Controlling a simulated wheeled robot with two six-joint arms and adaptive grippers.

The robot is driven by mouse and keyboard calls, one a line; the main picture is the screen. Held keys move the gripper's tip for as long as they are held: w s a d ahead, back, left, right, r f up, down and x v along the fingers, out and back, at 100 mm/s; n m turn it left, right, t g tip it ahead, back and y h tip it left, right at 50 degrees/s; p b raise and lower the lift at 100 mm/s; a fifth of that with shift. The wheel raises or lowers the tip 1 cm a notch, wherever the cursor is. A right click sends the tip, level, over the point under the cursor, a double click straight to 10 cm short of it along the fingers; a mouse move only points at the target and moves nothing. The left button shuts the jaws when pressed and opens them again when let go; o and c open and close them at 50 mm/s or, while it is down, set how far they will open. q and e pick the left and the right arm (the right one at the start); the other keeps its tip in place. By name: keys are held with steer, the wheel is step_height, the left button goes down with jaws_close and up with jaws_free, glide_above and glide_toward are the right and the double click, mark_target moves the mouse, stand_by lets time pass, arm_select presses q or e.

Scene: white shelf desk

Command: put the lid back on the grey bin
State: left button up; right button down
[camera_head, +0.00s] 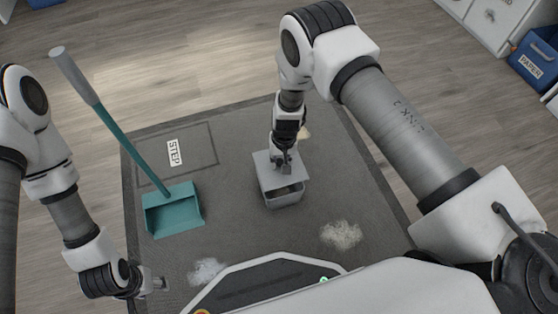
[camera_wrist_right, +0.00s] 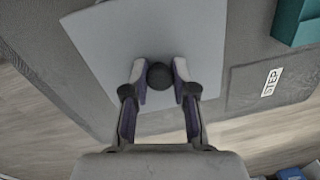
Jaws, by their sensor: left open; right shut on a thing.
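The grey bin (camera_head: 283,200) stands on the dark mat, and part of its open top shows at the near side. The flat grey lid (camera_head: 264,166) is over the far part of the bin; I cannot tell whether it touches the rim. My right gripper (camera_head: 284,163) is shut on the lid's knob. In the right wrist view the lid (camera_wrist_right: 105,45) fills the middle, its round black knob (camera_wrist_right: 159,76) between the fingertips (camera_wrist_right: 160,84); the bin is hidden there. My left gripper (camera_head: 158,283) is open and empty, low over the mat at the lower left.
A teal dustpan (camera_head: 173,211) with a long handle stands left of the bin. Pale dust piles (camera_head: 341,235) (camera_head: 207,271) lie on the mat (camera_head: 235,220). A STEP label (camera_head: 174,153) is at the mat's far left. A blue PAPER bin (camera_head: 537,58) stands far right.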

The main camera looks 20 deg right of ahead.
steer(key=shift+f, duration=0.4)
step_height(320, 180, down, 6)
steer(key=b, duration=0.5)
steer(key=shift+b, duration=0.3)
steer(key=shift+s+r+p, duration=0.1)
steer(key=shift+s+p, duration=0.05)
steer(key=shift+p, duration=0.35)
steer(key=shift+f, duration=0.2)
stand_by(0.8)
stand_by(0.5)
stand_by(0.3)
steer(key=c, duration=0.8)
jaws_free()
steer(key=shift+c, duration=0.2)
